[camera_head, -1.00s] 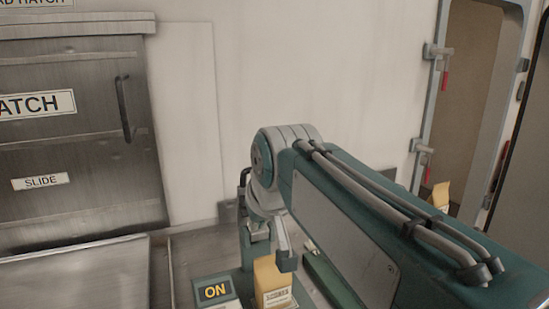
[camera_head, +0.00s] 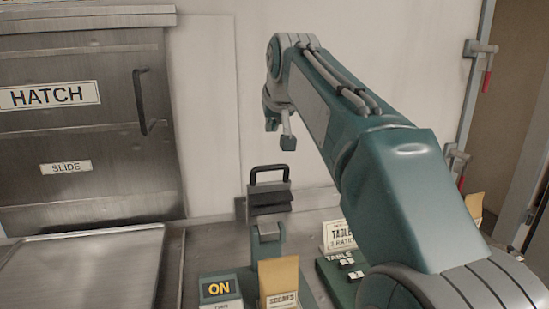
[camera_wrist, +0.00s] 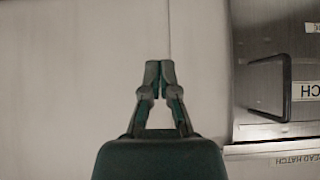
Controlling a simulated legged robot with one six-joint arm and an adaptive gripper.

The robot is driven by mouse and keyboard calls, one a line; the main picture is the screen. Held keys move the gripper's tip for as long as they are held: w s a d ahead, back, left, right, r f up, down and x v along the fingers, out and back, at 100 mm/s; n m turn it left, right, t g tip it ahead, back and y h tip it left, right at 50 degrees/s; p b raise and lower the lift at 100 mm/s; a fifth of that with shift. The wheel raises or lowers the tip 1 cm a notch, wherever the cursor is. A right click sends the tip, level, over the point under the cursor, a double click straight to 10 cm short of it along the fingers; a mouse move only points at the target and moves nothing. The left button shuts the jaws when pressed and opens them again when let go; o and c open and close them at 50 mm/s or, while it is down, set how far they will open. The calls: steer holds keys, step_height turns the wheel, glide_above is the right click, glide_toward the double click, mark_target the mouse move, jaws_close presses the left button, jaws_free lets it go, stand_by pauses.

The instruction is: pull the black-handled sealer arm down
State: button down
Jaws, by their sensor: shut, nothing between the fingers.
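The sealer stands on the counter in the middle of the head view, with its black handle (camera_head: 269,170) looped up above a dark jaw block (camera_head: 269,202) on a grey-green post. The sealer arm looks raised. My gripper (camera_wrist: 159,75) is shut and empty in the wrist view, with the pale wall behind it. The handle is not in the wrist view.
A lit ON box (camera_head: 217,290) and a paper pouch (camera_head: 279,278) stand in front of the sealer. A steel hatch (camera_head: 85,150) and tray (camera_head: 85,265) are at left.

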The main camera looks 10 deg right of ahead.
glide_above(271, 182)
steer(key=shift+f, duration=4.4)
steer(key=shift+s+a, duration=0.1)
steer(key=shift+s, duration=0.1)
steer(key=shift+s+t, duration=0.4)
steer(key=shift+s, duration=0.1)
